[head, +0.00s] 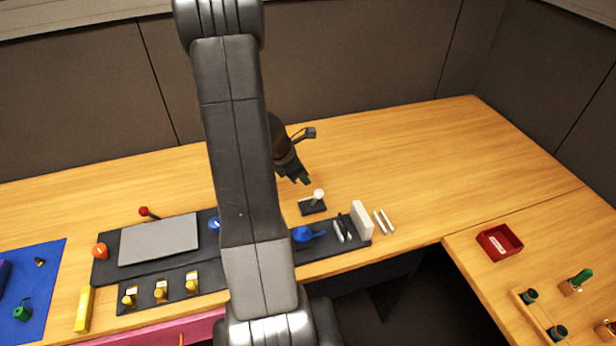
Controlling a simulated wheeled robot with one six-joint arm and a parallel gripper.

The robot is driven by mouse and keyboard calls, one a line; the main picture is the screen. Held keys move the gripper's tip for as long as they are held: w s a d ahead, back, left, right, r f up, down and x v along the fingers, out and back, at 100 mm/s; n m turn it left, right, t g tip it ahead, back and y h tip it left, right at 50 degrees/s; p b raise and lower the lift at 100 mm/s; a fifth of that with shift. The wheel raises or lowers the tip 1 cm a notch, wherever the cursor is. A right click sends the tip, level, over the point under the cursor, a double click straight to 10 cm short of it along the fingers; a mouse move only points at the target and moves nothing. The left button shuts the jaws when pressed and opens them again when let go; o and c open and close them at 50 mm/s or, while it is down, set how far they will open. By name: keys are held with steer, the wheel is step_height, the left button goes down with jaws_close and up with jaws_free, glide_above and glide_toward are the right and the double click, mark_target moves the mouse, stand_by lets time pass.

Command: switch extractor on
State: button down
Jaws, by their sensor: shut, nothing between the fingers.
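A small lever with a white ball knob (318,194) stands on a black base (313,208) behind the panel. My gripper (305,180) is shut and empty, pointing down just behind and to the left of the white knob; I cannot tell whether they touch. The dark panel (107,268) carries a grey plate, an orange knob (99,251), blue knobs (303,235) and several yellow switches (161,291). A red ball lever (144,211) is at its back left. No readable label shows which control is the extractor. My arm hides the panel's middle.
White blocks (362,220) stand at the panel's right end, with white sticks (384,222) beside them. A yellow bar (84,309) and blue mat (45,285) are at left. A red tray (499,243) is on the right table. The table behind the lever is clear.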

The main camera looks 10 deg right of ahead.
steer(key=p+v, duration=0.1)
steer(key=v, duration=0.2)
steer(key=shift+d+r+p, duration=0.15)
steer(key=shift+p, duration=0.15)
steer(key=b, duration=0.6)
glide_toward(316, 198)
steer(key=x, duration=0.3)
steer(key=shift+w+f, duration=0.2)
steer(key=shift+w, duration=0.05)
steer(key=f+b, duration=0.1)
steer(key=b, duration=0.1)
steer(key=a+f+h+b, duration=0.1)
steer(key=b, duration=0.1)
steer(key=shift+s+f+h, duration=0.2)
steer(key=shift+f+h, duration=0.05)
steer(key=shift+h, duration=0.05)
steer(key=a+f+h+b, duration=0.1)
steer(key=b, duration=0.2)
steer(key=shift+f+h+b, duration=0.3)
steer(key=shift+f+b, duration=0.05)
steer(key=shift+b, duration=0.05)
steer(key=shift+a+f+h+b, duration=0.35)
steer(key=shift+f+h+b, duration=0.2)
steer(key=shift+b, duration=0.7)
steer(key=shift+w+a+f+t+h+b, duration=0.15)
steer(key=shift+a+f+t+h+b, duration=0.25)
steer(key=shift+b, duration=0.7)
steer(key=shift+a+h+b, duration=0.2)
steer(key=shift+h+b, duration=0.3)
steer(key=shift+h, duration=0.15)
